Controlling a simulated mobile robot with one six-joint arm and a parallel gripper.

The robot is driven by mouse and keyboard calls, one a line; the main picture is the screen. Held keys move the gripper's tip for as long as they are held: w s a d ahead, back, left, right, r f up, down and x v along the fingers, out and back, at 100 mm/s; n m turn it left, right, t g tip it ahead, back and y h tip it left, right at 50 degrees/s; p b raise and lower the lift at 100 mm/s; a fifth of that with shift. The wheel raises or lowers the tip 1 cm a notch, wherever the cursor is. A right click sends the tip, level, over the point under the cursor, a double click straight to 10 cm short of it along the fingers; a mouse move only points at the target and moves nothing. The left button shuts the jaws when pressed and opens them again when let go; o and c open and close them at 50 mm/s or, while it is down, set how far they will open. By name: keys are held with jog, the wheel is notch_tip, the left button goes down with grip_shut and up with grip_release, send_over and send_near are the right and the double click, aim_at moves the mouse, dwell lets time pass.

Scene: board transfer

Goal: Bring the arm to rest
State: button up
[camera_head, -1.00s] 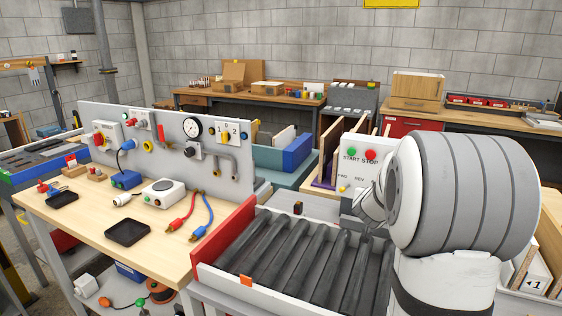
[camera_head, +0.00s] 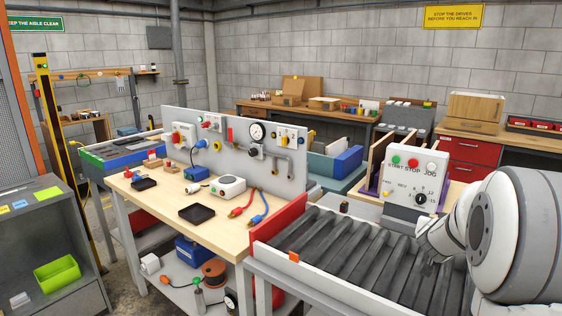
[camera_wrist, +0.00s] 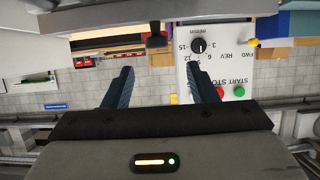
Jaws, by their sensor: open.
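My gripper (camera_wrist: 161,84) shows in the wrist view with two dark blue fingers spread apart and nothing between them. In the head view my white and grey arm fills the lower right, over the right end of the roller conveyor (camera_head: 340,245); the fingers are not clear there. The white control box (camera_head: 413,182) with START, STOP and JOG buttons stands just beyond the arm. It also shows upside down in the wrist view (camera_wrist: 222,72), behind the right finger. I cannot tell how far the fingers are from it.
A workbench (camera_head: 165,205) with an upright panel (camera_head: 228,140), a black tray (camera_head: 197,213) and red and blue leads stands left of the conveyor. A grey shelf unit (camera_head: 45,215) with a green bin (camera_head: 57,272) is at far left. Floor shows between them.

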jog(key=s+a+n+g+y+p, duration=0.15)
jog(key=s+a+y, duration=0.3)
jog(key=a, duration=0.55)
jog(key=s+a+n+g+y+p, duration=0.1)
jog(key=s+a+n+y, duration=0.3)
jog(key=a, duration=0.6)
jog(key=s+a+n+g, duration=0.1)
jog(key=s+a+g, duration=0.1)
jog(key=s, duration=0.8)
jog(key=s+a+f+n+g+p, duration=0.1)
jog(key=s+a+g, duration=0.2)
jog(key=s, duration=0.8)
jog(key=a, duration=0.2)
jog(key=shift+a+g+h, duration=0.3)
jog(key=shift+g+h, duration=0.05)
jog(key=shift+f, duration=0.1)
